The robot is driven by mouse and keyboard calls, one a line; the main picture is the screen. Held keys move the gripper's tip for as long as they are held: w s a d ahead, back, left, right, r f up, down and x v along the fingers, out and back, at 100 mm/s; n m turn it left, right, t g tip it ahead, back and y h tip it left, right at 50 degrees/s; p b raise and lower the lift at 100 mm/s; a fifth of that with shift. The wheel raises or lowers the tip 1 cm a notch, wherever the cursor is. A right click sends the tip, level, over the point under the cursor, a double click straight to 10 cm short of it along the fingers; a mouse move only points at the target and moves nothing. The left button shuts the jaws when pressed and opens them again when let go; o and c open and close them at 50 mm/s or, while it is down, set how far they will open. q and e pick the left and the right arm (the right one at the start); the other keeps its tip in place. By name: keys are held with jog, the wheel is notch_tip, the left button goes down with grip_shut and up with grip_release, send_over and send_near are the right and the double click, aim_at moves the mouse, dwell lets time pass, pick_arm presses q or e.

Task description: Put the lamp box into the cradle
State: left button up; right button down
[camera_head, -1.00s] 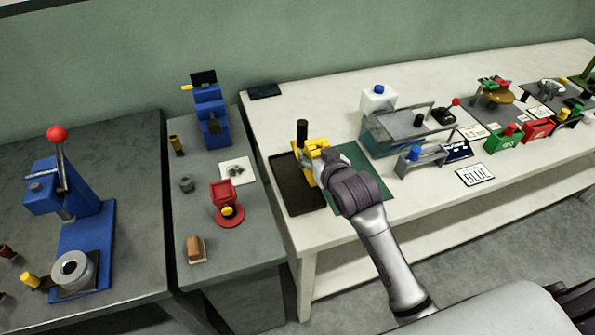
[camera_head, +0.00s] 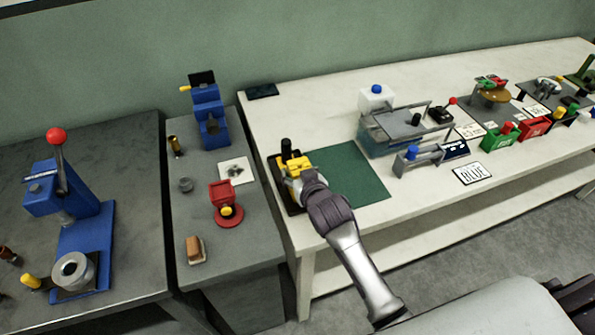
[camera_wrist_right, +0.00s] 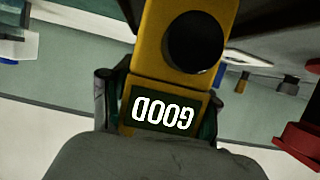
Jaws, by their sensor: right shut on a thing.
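A yellow box with a black round knob or lamp (camera_wrist_right: 193,40) and a dark plate reading GOOD is held in my right gripper (camera_wrist_right: 155,108); I take it as the lamp box (camera_wrist_right: 150,25). The lettering is upside down in the right wrist view. In the head view the yellow box (camera_head: 294,165) is over a dark tray (camera_head: 287,196), with a black post (camera_head: 286,146) rising at its far end. My right gripper (camera_head: 303,176) is shut on its near side. Whether box and tray touch is hidden. I cannot tell for certain which thing is the cradle. My left gripper is not in view.
A green mat (camera_head: 352,180) lies bare right of the tray. Beyond it stand a glass-sided case (camera_head: 385,134) and a grey stand (camera_head: 425,157). On the lower grey bench to the left are a red fixture (camera_head: 226,206) and a blue machine (camera_head: 211,120).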

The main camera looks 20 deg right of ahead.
jog(key=shift+c, duration=1.2)
grip_release()
jog(key=shift+r, duration=0.15)
jog(key=shift+s, duration=0.4)
jog(key=v, duration=1.1)
jog(key=shift+s+d+r, duration=0.1)
